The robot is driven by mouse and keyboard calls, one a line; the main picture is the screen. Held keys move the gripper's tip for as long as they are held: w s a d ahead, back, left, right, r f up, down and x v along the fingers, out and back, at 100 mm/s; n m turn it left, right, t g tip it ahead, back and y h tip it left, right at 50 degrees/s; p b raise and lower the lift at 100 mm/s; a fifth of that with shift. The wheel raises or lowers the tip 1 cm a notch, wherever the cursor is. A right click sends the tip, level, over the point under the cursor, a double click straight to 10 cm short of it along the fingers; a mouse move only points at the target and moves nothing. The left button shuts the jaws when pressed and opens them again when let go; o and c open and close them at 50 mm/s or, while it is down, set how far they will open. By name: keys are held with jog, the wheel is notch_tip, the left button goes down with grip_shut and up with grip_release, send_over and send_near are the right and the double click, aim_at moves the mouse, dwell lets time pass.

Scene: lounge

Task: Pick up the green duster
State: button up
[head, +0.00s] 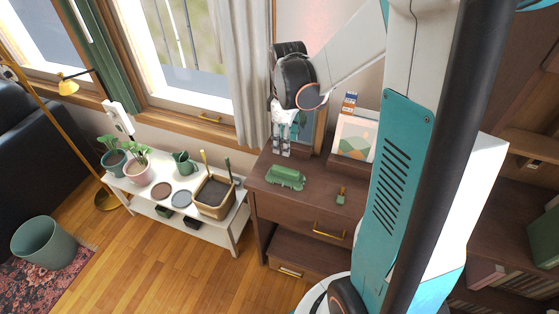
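A green, elongated, ridged object (285,177), which looks like the green duster, lies on top of the dark wooden cabinet (312,205). My gripper (282,152) points down above the back left part of the cabinet, behind the duster in the picture. Its two fingers are apart with nothing visible between them. The gripper does not touch the duster. All of the duster's upper side is in view.
A small brush-like item (341,195) stands on the cabinet to the right. A framed picture (355,137) and a small box (350,103) are behind it. A white bench (236,238) with potted plants (138,168) and a basket (214,195) stands left. Wooden floor in front is clear.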

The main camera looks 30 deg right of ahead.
jog(key=b, duration=0.3)
send_near(286, 170)
notch_tip(286, 170, down, 5)
jog(key=shift+f, duration=0.1)
notch_tip(286, 170, down, 5)
jog(key=b, duration=0.2)
jog(key=shift+w+b, duration=0.2)
jog(key=shift+b, duration=0.2)
grip_shut()
